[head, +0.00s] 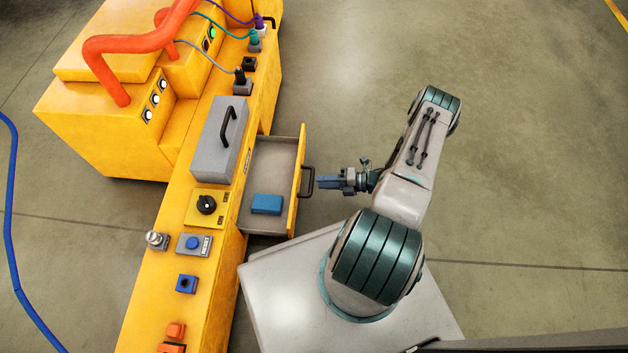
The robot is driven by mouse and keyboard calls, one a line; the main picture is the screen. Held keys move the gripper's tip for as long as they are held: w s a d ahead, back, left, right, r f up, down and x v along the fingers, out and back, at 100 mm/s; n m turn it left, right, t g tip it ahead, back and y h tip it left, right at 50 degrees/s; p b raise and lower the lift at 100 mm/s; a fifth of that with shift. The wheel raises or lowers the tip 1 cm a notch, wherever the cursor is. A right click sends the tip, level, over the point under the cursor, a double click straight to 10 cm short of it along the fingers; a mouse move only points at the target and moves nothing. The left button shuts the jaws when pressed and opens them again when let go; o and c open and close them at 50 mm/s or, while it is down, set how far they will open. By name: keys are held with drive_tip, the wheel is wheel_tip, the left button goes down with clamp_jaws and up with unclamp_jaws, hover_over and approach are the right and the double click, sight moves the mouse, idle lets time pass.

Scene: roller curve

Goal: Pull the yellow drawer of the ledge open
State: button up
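The yellow drawer (297,190) of the ledge (170,260) stands pulled out toward the right, its grey inside showing. A blue block (266,204) lies in it. The drawer's dark handle (309,183) is on the front panel's outer side. My gripper (320,183) is level with the handle, just to its right, with the fingers pointing left at it. The fingertips are at or very near the handle bar. I cannot tell whether they touch it, nor the gap between the fingers.
On the ledge are a grey box with a handle (219,140), a black knob (206,204), a blue button (193,243) and several plugs with cables. An orange pipe (140,42) rises at the back.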

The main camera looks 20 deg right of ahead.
drive_tip(key=p+v, duration=0.1)
drive_tip(key=v, duration=0.8)
